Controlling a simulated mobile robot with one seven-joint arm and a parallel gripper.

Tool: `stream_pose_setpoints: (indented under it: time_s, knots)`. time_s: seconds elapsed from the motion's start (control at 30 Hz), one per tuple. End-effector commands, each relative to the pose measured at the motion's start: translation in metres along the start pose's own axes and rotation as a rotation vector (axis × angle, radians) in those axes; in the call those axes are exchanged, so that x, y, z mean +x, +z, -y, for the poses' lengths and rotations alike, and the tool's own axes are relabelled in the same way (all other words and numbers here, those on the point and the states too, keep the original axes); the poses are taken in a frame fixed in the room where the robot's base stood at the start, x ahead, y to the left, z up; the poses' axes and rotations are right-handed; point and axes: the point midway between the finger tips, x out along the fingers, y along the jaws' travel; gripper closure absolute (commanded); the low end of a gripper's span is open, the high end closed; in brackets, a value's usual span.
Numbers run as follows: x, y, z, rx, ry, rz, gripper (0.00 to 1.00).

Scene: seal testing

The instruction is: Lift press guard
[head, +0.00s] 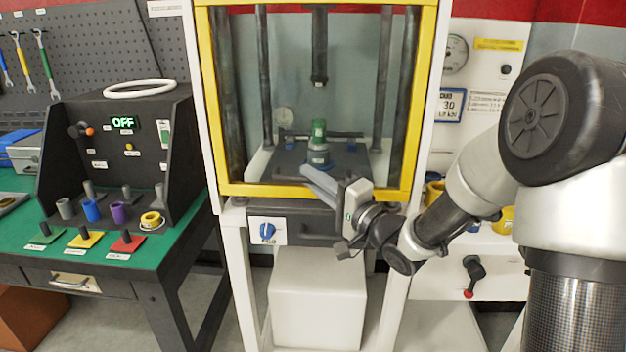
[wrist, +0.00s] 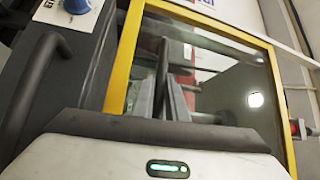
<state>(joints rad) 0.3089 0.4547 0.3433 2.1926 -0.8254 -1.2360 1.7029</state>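The press guard (head: 212,120) is a clear panel in a yellow frame. It is down across the front of the press. In the wrist view its frame (wrist: 184,13) fills much of the picture. My gripper (head: 312,174) is in front of the guard's lower bar, near its middle. In the wrist view my gripper (wrist: 162,98) shows two grey fingers with a gap between them. A dark bar shows between and beyond them; I cannot tell whether it is part of the guard or behind it. I see no clear contact with the guard.
A green-topped part (head: 319,130) stands on the dark press bed behind the guard. Below the guard are a blue knob (head: 267,231) and a dark handle (wrist: 35,90). A green bench (head: 190,238) with a black test box (head: 70,160) is at left.

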Motion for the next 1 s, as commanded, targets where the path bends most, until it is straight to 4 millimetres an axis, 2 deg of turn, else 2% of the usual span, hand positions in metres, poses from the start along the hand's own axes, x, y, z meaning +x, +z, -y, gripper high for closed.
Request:
stream_pose_setpoints:
  time_s: [0.27,0.47,0.67,1.0]
  knots:
    - [0.000,-0.001,0.005,0.000,0.000,0.000,1.00]
    - [0.004,-0.005,0.029,-0.002,-0.002,-0.001,1.00]
    - [0.010,-0.011,0.074,-0.002,-0.002,-0.001,1.00]
    - [0.024,-0.024,0.176,-0.004,-0.004,-0.001,1.00]
